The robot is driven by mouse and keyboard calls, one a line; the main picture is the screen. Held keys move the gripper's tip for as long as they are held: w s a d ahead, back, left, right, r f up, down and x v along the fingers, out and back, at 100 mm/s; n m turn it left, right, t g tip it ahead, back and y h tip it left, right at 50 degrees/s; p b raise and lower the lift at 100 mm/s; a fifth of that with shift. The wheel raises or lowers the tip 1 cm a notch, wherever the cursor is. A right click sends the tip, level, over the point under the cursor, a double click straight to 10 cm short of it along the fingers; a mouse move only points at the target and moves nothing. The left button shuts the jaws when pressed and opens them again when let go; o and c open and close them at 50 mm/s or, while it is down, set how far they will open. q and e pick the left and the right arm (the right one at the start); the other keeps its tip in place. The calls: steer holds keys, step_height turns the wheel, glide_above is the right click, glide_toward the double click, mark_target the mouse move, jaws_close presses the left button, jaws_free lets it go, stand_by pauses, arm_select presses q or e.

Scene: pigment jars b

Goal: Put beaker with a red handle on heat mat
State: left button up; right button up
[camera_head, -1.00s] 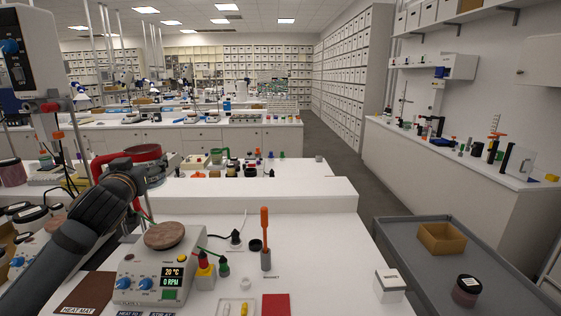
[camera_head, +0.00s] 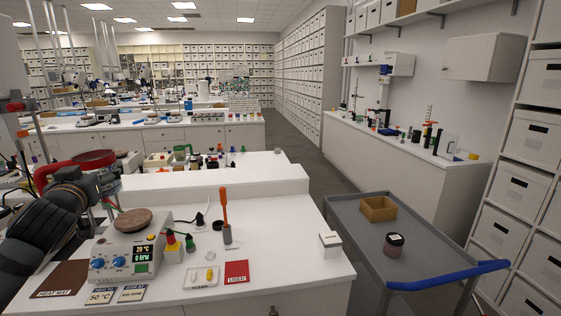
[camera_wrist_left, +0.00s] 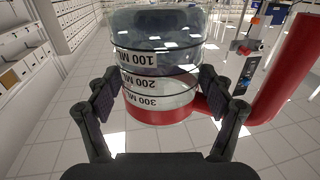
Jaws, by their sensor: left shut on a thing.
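The beaker (camera_wrist_left: 155,75) is clear glass with volume marks, a red band and a red handle (camera_wrist_left: 285,75). My left gripper (camera_wrist_left: 160,98) is shut on its sides, with one finger pad on each side in the left wrist view. In the head view my left gripper (camera_head: 108,185) is at the left, and the beaker's red rim (camera_head: 95,158) shows beyond it, above the bench. The heat mat (camera_head: 62,279) is a flat brown square at the bench's front left corner, labelled and bare. The beaker is held up, apart from the mat. My right gripper is not in view.
A hotplate stirrer (camera_head: 125,253) with a round brown top stands right of the mat. Label cards (camera_head: 100,296), a white tray (camera_head: 201,280), a red USED square (camera_head: 237,271) and an upright orange-handled tool (camera_head: 225,215) are nearby. A grey cart (camera_head: 350,235) stands at the right.

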mark_target(115, 186)
arm_select(q)
steer(key=shift+d+f, duration=0.2)
steer(key=shift+d, duration=0.05)
steer(key=shift+m+h, duration=0.5)
steer(key=shift+h, duration=0.1)
steer(key=f, duration=0.1)
steer(key=w+d+f, duration=0.1)
steer(key=f, duration=0.1)
steer(key=w+f, duration=0.1)
steer(key=shift+w+d+f, duration=0.2)
steer(key=shift+f, duration=0.2)
steer(key=d+f+m+h, duration=0.15)
steer(key=d+f, duration=0.25)
steer(key=f, duration=0.4)
steer(key=d+f+h, duration=0.2)
steer(key=d+f, duration=0.2)
steer(key=f, duration=0.4)
steer(key=s+d+f+m+h, duration=0.1)
steer(key=s+d+f, duration=0.5)
steer(key=f, duration=0.3)
steer(key=s+d+f+m+t, duration=0.1)
steer(key=s+d+f, duration=0.6)
steer(key=d+f, duration=0.1)
steer(key=shift+f+h, duration=0.35)
steer(key=shift+f, duration=0.4)
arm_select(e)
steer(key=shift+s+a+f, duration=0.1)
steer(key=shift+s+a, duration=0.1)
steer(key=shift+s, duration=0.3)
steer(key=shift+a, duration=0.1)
